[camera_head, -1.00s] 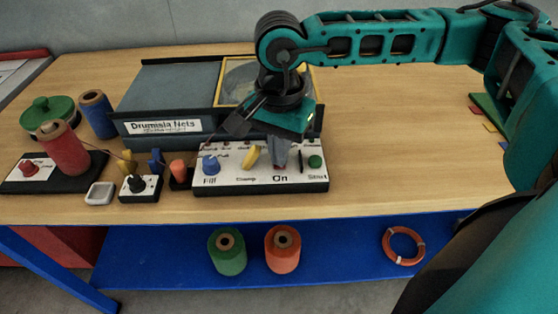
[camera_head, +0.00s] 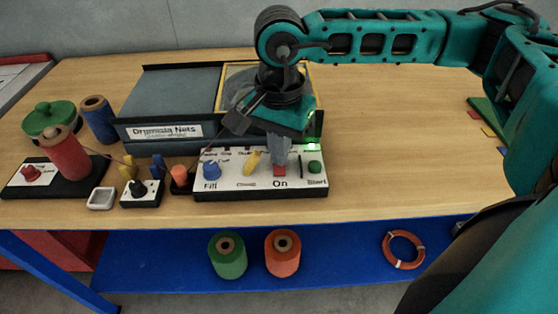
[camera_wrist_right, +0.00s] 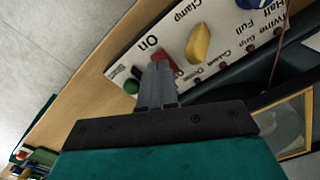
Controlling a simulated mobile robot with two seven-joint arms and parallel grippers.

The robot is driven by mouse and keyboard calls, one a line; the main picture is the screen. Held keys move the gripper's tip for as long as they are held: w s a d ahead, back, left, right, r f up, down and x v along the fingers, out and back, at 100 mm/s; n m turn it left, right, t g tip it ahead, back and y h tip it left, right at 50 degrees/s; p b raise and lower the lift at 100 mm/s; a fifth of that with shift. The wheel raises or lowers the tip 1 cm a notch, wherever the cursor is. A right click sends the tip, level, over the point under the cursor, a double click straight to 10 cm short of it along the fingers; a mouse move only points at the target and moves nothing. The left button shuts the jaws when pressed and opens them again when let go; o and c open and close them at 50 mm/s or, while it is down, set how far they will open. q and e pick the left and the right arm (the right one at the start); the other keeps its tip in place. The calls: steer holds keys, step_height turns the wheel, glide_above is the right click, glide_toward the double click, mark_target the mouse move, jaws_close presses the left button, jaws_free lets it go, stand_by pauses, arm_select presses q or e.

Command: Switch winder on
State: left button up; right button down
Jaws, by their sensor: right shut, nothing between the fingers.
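The winder's white control panel (camera_head: 232,180) stands at the front of the bench, with labels Fill, Clamp, On and Start. A red switch (camera_head: 279,170) sits above the word On; it also shows in the right wrist view (camera_wrist_right: 166,59). My right gripper (camera_head: 280,163) is shut and empty, pointing down at this switch. Its fingertips (camera_wrist_right: 155,68) are at the red switch and partly cover it; they appear to touch it. A green glow (camera_head: 312,146) shows at the panel's back right. My left gripper is not in view.
A blue knob (camera_head: 211,168), a yellow lever (camera_head: 253,160) and a green Start button (camera_head: 315,167) flank the switch. The box marked Drumisla Nets (camera_head: 165,132) stands behind. Spools and small parts stand left. The bench (camera_head: 400,140) to the right is mostly clear.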

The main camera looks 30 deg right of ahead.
mark_target(279, 171)
steer(key=shift+r+p, duration=1.1)
steer(key=shift+r, duration=1.15)
